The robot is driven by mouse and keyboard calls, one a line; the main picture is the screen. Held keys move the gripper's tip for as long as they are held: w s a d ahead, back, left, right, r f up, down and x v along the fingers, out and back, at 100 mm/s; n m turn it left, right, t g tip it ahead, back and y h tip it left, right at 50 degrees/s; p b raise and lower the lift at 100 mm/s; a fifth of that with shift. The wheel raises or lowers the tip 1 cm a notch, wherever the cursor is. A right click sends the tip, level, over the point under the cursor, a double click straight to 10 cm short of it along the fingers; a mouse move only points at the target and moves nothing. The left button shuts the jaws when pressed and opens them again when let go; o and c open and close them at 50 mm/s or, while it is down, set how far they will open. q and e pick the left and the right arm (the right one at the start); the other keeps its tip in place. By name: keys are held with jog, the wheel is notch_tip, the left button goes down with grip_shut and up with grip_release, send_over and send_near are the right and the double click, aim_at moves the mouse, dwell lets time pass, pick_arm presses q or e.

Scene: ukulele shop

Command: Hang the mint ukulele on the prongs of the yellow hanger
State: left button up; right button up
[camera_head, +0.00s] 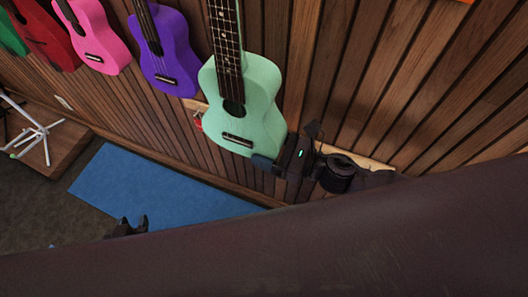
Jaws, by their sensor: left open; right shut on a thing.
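The mint ukulele (257,97) is at the top centre of the head view, body low and neck running up out of the frame, in front of the slatted wood wall. My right gripper (276,161) is shut on the lower edge of its body. The yellow hanger and its prongs are not visible; the top of the ukulele's neck is out of frame. My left gripper (131,226) is open and empty, low in the view over the blue mat, far from the ukulele.
Purple (170,48), pink (97,35) and red (46,38) ukuleles hang left of the mint one; a green one (10,38) is cut off at the edge. A blue mat (160,186) lies on the floor. A white stand (38,132) is at far left. The wall (400,75) to the right is bare.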

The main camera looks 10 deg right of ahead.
jog(key=w+d, duration=0.1)
jog(key=w+d+b, duration=0.1)
jog(key=w, duration=0.1)
jog(key=w+d, duration=0.1)
jog(key=w, duration=0.1)
jog(key=shift+d+f, duration=0.1)
dwell(0.5)
jog(key=shift+w+d+b, duration=0.25)
jog(key=shift+b, duration=0.05)
dwell(0.4)
jog(key=shift+w, duration=0.1)
dwell(0.3)
jog(key=shift+w+d+b, duration=0.5)
jog(key=shift+w+d, duration=0.3)
jog(key=shift+w, duration=0.3)
jog(key=shift+w+d+b, duration=0.5)
jog(key=shift+w+d, duration=0.25)
jog(key=shift+w, duration=0.35)
